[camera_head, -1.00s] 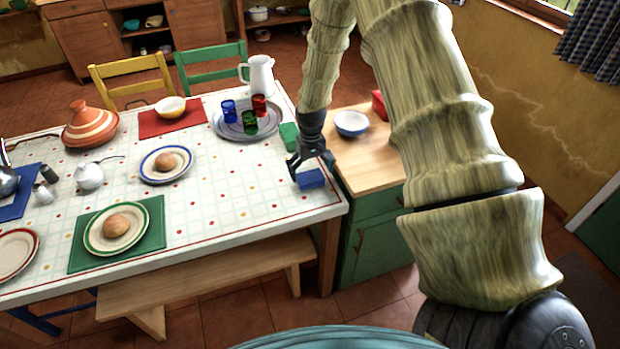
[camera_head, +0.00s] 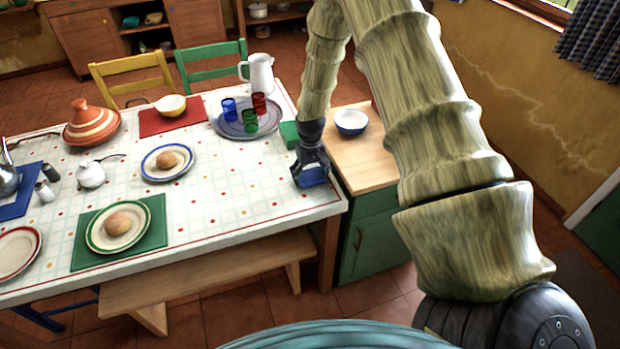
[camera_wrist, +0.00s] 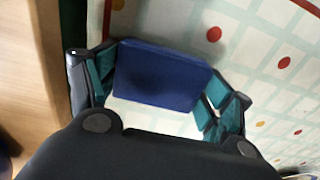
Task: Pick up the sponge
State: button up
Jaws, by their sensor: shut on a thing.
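The blue sponge (camera_head: 314,177) is a small block at the right end of the dining table, near its right edge. My gripper (camera_head: 311,174) is at the sponge, with its fingers on either side and shut on it. In the wrist view, the blue sponge (camera_wrist: 160,75) sits between the teal finger pads of my gripper (camera_wrist: 160,84). The white checked cloth shows around it. I cannot tell whether the sponge touches the cloth.
A green block (camera_head: 289,134) lies just behind my gripper. A round tray (camera_head: 222,128) with blue, red and green glasses is farther back. A wooden-topped green cabinet (camera_head: 358,166) with a blue bowl (camera_head: 351,122) stands at the right. A bench (camera_head: 210,285) runs along the table front.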

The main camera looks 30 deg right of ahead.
aim_at(310, 176)
jog(key=shift+r, duration=0.15)
jog(key=shift+r+b, duration=0.6)
jog(key=shift+r, duration=0.35)
jog(key=shift+s+a+r+b, duration=0.2)
jog(key=shift+s+r+b, duration=0.2)
jog(key=shift+r, duration=0.2)
jog(key=s+a+r+b, duration=0.1)
jog(key=s+a+b, duration=0.2)
jog(key=s+a, duration=0.4)
jog(key=s, duration=0.6)
jog(key=shift+s+a+r, duration=0.15)
jog(key=shift+r, duration=0.15)
